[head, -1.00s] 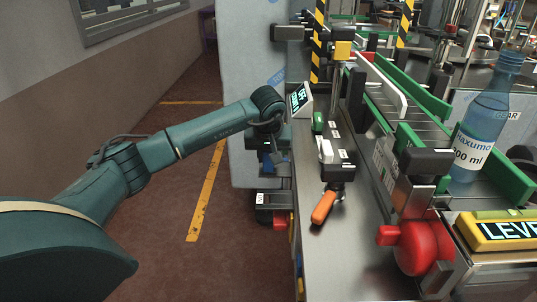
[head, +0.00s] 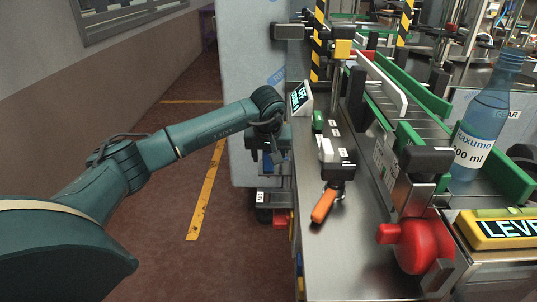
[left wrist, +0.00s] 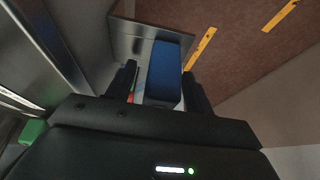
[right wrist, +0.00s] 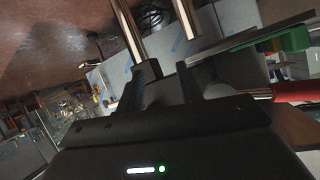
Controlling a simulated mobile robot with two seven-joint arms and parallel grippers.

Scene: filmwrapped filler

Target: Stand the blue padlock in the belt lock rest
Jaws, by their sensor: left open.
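The blue padlock (left wrist: 164,72) shows in the left wrist view as a blue block with a pale lower end, between the two fingers of my left gripper (left wrist: 160,82). That gripper is open around it, and contact cannot be told. In the head view my left gripper (head: 268,162) points down beside the left edge of the steel bench, and the padlock cannot be made out there. My right gripper (right wrist: 162,80) is open and empty in the right wrist view, outside the head view. I cannot identify the belt lock rest for sure.
A metal tray (left wrist: 128,38) lies beyond the padlock.

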